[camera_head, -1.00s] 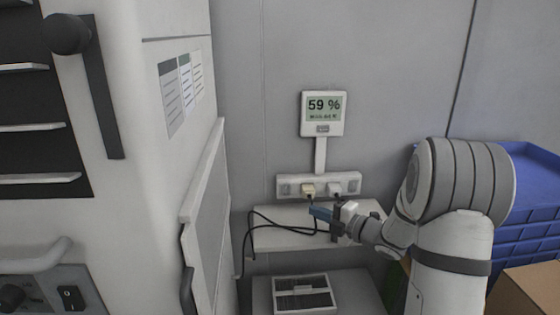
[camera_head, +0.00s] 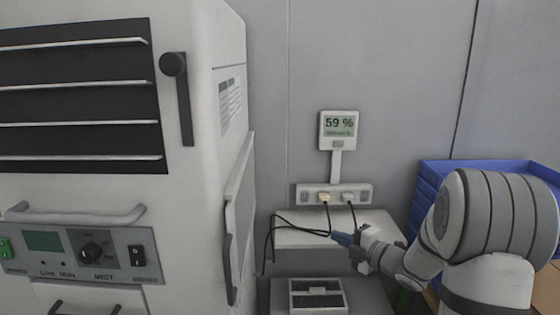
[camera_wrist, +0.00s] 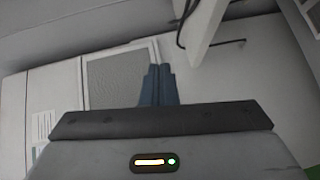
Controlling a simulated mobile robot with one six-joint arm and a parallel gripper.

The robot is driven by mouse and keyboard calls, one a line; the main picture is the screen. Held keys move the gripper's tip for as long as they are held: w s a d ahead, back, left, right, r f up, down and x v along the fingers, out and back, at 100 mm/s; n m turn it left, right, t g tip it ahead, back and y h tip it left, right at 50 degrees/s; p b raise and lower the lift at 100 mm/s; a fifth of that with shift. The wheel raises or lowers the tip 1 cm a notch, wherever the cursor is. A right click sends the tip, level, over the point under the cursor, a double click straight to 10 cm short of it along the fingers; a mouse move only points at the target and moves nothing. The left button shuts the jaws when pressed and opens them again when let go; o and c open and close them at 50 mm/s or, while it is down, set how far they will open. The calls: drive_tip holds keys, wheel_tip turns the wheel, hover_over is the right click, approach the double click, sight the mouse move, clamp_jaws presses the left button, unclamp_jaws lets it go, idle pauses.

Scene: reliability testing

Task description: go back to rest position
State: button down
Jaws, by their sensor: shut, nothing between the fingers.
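My gripper (camera_head: 343,239) is at the lower right of the head view, in front of the small white shelf under the power strip. Its blue fingers are shut with nothing between them. In the wrist view the closed fingers (camera_wrist: 158,85) point toward the side of the white machine, at a grey panel in a pale frame. My arm comes in from the right edge of the head view.
The large white machine (camera_head: 225,50) fills the left. A power strip (camera_head: 334,194) with plugs and black cables is on the wall below a display reading 59 % (camera_head: 338,128). The shelf (camera_head: 295,237) is below it. Blue crates (camera_head: 437,172) stand behind my arm.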

drive_tip(key=s+d+r+m+h+p, duration=0.1)
drive_tip(key=s+d+r+m+h, duration=0.3)
drive_tip(key=m+h, duration=0.55)
drive_tip(key=s+d+m+g+h+p, duration=0.1)
drive_tip(key=s+m+g+h, duration=0.2)
drive_tip(key=s+m, duration=0.5)
drive_tip(key=s+a+m+g+y, duration=0.1)
drive_tip(key=s+a+m+g, duration=0.2)
drive_tip(key=s, duration=0.7)
drive_tip(key=s+a+f+m+g+p, duration=0.1)
drive_tip(key=s+a+m+g, duration=0.2)
drive_tip(key=s, duration=0.7)
drive_tip(key=shift+s+f+m+g+y, duration=0.2)
drive_tip(key=shift+m+g+y, duration=0.15)
drive_tip(key=shift+m+g, duration=0.35)
